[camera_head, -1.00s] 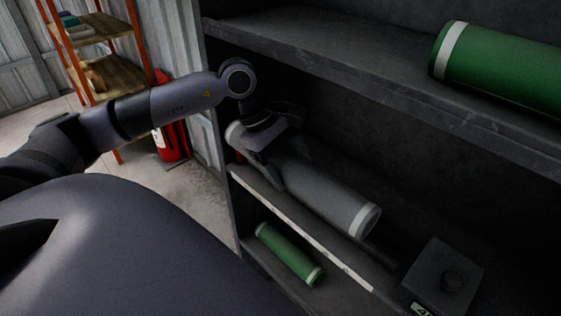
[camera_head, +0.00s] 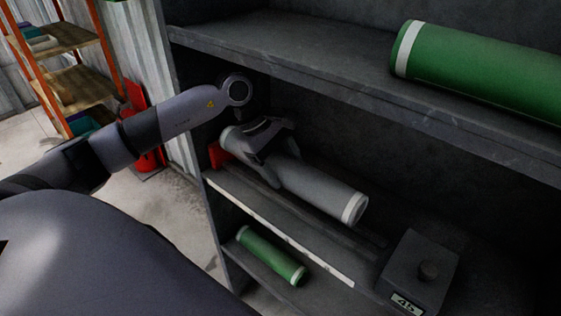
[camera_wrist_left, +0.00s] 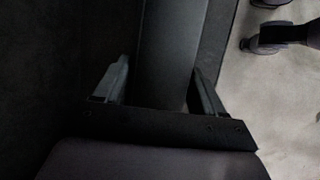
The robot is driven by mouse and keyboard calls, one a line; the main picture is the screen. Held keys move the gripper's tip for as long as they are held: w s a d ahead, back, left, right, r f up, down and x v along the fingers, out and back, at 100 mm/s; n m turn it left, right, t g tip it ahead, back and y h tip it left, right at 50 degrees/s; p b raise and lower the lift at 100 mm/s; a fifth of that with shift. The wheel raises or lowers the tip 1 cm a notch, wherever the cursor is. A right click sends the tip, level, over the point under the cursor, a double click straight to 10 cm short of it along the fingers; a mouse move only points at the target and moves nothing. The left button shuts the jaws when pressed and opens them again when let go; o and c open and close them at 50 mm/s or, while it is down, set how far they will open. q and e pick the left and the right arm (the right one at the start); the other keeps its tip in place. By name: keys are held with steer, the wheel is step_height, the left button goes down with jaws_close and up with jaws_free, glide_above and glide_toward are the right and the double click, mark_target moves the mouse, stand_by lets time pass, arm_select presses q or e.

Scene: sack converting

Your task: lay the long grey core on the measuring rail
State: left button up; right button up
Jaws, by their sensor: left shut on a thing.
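The long grey core (camera_head: 318,190) has pale bands at its ends and lies slantwise over the middle shelf. My left gripper (camera_head: 274,165) is shut around it, nearer its far left end. In the left wrist view the core (camera_wrist_left: 172,50) runs between the two fingers of the gripper (camera_wrist_left: 160,85). The measuring rail (camera_head: 335,225) is a dark strip along the middle shelf, beneath and beside the core. I cannot tell whether the core touches it. A red piece (camera_head: 217,155) shows at the rail's left end. My right gripper is out of view.
A grey box with a knob and a display (camera_head: 418,272) stands at the right end of the rail. A large green core (camera_head: 480,75) lies on the upper shelf (camera_head: 290,55), above my arm. A short green core (camera_head: 270,256) lies on the lower shelf. An orange rack (camera_head: 75,80) stands at left.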

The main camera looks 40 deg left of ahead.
arm_select(q)
steer(key=shift+f+b, duration=0.35)
steer(key=shift+f, duration=0.45)
steer(key=shift+f+b, duration=0.55)
steer(key=shift+f, duration=0.45)
steer(key=shift+a, duration=0.3)
steer(key=shift+r, duration=0.1)
steer(key=o, duration=1.5)
